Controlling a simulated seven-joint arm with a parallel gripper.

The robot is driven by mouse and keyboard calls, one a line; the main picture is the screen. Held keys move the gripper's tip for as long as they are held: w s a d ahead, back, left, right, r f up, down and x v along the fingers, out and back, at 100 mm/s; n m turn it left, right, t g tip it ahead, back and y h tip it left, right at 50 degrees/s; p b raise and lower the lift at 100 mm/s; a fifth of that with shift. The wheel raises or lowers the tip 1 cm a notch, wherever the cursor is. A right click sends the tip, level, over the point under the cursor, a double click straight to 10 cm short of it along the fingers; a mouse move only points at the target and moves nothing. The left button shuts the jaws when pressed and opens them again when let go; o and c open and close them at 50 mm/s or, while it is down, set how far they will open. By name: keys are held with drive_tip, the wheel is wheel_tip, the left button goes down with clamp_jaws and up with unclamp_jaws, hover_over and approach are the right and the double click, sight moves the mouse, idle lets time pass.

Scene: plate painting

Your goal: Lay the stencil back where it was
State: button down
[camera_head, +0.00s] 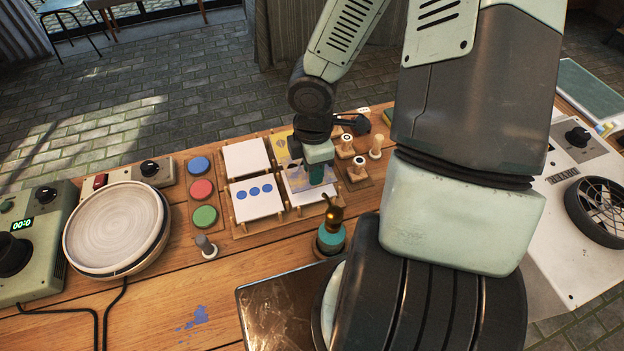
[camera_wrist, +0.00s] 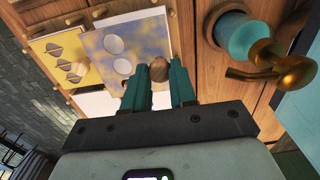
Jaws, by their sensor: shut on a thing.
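My gripper (camera_head: 317,174) is over the right side of a pegged wooden rack (camera_head: 240,232). In the wrist view, my gripper (camera_wrist: 160,92) is shut on the round wooden knob (camera_wrist: 158,70) of a stencil. This stencil (camera_wrist: 143,40) is a pale plate smeared blue and yellow, with round holes. I cannot tell whether the held stencil touches the rack. My fingers and arm hide part of it in the head view.
A white card with blue dots (camera_head: 256,198) and a plain white card (camera_head: 246,158) are on the rack's left. A brass-topped teal pot (camera_head: 330,235) stands close in front. Stamps (camera_head: 358,168) stand right. A round turntable (camera_head: 115,228) and colour pads (camera_head: 201,190) are left.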

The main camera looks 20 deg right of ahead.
drive_tip(key=shift+f, duration=2.4)
drive_tip(key=shift+f, duration=0.15)
drive_tip(key=c, duration=0.9)
unclamp_jaws()
wheel_tip(320, 180, up, 12)
drive_tip(key=shift+r, duration=0.15)
